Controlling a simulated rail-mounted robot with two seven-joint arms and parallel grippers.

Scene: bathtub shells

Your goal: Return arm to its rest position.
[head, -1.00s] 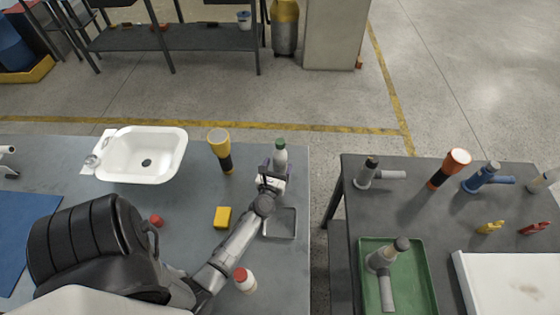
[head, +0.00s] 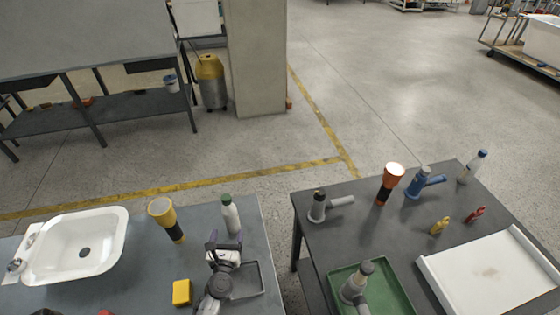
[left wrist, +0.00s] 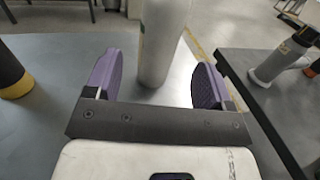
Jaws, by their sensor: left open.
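My left gripper (head: 226,244) is over the right end of the left table in the head view. Its purple fingers are spread and empty in the left wrist view (left wrist: 158,85). A white bottle with a green cap (head: 231,217) stands upright just beyond the gripper. In the left wrist view the bottle (left wrist: 163,40) is straight ahead of the fingers, its top out of frame. My right gripper is not in view.
A grey tray (head: 246,281) lies beside the left gripper. A yellow flashlight (head: 163,216), a yellow block (head: 181,292) and a white basin (head: 75,240) are to the left.

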